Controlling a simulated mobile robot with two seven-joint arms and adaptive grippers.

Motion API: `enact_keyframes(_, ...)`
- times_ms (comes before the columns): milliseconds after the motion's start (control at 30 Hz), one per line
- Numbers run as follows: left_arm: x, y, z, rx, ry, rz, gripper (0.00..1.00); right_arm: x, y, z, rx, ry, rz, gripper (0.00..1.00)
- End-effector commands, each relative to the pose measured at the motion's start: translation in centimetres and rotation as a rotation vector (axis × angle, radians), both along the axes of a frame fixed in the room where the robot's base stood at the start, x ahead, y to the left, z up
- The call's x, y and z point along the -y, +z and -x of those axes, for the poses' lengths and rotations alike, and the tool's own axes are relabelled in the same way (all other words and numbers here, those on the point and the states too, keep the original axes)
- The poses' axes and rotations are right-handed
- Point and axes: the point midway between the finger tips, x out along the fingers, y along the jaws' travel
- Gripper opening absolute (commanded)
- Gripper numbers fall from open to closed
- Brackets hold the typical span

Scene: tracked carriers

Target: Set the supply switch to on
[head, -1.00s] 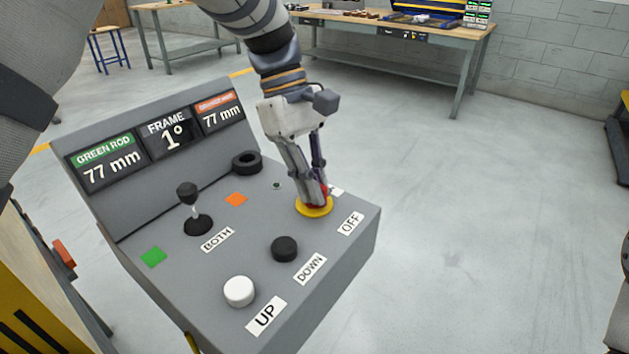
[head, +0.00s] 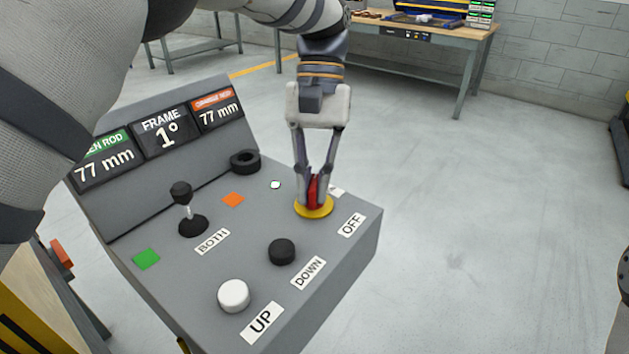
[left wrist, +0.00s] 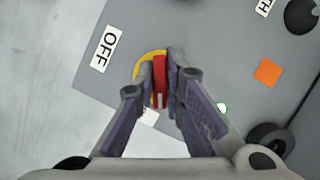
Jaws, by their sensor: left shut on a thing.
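The supply switch is a red knob (head: 314,188) on a round yellow base (head: 316,212), at the far right of the grey console (head: 215,262). My left gripper (head: 314,190) is shut on the red knob, a finger on each side. In the left wrist view the red knob (left wrist: 159,82) stands between the fingertips, and its near end points toward a small white label (left wrist: 150,117), partly hidden and unreadable. The OFF label (head: 351,224) lies to the side of the knob. My right gripper is not in view.
The console also carries a black joystick (head: 182,193), a black ring-shaped knob (head: 245,162), a black DOWN button (head: 282,252) and a white UP button (head: 234,296). Displays (head: 167,134) stand at its back.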

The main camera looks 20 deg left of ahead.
Motion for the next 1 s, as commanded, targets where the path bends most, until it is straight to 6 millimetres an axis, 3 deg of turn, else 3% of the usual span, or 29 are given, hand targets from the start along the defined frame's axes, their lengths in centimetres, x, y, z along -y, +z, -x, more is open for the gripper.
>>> enact_keyframes(500, 0.03, 0.05, -0.02, 0.002, -0.378, 0.000, 0.00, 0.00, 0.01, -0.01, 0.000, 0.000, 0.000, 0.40)
enact_keyframes(1000, 0.02, 0.00, -0.02, 0.002, -0.489, 0.000, 0.00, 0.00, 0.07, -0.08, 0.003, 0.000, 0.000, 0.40)
